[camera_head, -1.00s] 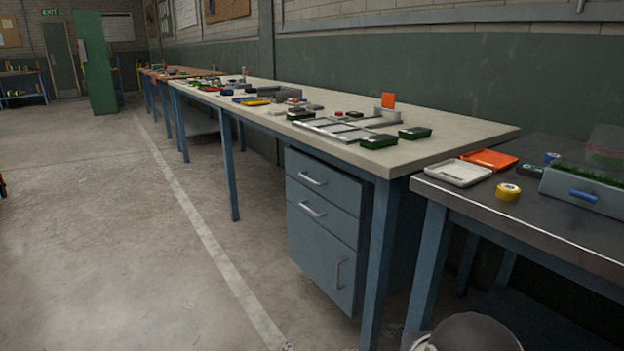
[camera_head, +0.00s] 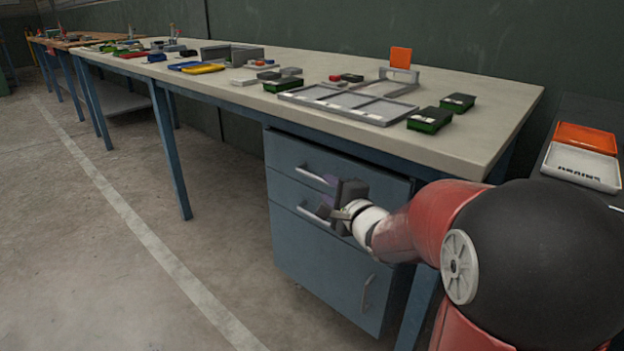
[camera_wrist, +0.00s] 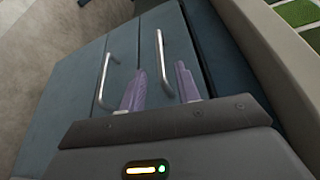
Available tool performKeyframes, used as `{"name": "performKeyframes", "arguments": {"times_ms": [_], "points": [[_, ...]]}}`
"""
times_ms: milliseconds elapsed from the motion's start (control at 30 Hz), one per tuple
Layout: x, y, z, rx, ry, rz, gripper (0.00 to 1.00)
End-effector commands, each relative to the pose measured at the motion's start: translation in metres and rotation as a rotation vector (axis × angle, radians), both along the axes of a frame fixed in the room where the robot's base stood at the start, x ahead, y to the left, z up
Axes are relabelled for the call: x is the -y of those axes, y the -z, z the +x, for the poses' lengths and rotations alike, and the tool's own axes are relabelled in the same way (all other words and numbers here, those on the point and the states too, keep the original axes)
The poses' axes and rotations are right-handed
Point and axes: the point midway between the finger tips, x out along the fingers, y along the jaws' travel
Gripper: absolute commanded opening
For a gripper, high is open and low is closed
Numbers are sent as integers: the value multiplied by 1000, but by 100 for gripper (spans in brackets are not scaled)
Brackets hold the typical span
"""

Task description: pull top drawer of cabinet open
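The blue-grey cabinet (camera_head: 322,262) stands under the workbench with its top drawer (camera_head: 287,152) shut. The top drawer's silver bar handle (camera_head: 312,176) shows left of my gripper (camera_head: 332,205) in the head view, and the second drawer's handle (camera_head: 310,215) sits just below it. In the wrist view, my gripper (camera_wrist: 161,88) is open, with two purple fingers apart. The top handle (camera_wrist: 162,62) appears between the fingers and ahead of them; I cannot tell whether they touch it. The second handle (camera_wrist: 103,80) lies outside the left finger. My gripper hides part of the drawer fronts.
A lower door with an upright handle (camera_head: 367,292) is beneath the drawers. The workbench top (camera_head: 480,100) overhangs the cabinet and carries trays and green-and-black boxes (camera_head: 429,120). A second table with an orange-and-white case (camera_head: 580,165) is at the right. Floor to the left is clear.

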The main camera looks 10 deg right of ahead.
Motion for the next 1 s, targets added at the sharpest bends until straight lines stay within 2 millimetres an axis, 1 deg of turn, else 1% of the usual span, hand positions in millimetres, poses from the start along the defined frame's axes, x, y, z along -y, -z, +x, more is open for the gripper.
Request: {"name": "performKeyframes", "arguments": {"times_ms": [167,400,500,633,867,900,1000], "points": [[-6,3,20,2,-8,15,33],[-15,5,57,3,-6,15,33],[-18,6,67,2,-5,12,33],[-19,6,73,2,-4,12,33],[-19,6,74,3,-3,11,33],[-19,6,74,3,-3,11,30],[-19,6,74,3,-3,11,17]]}}
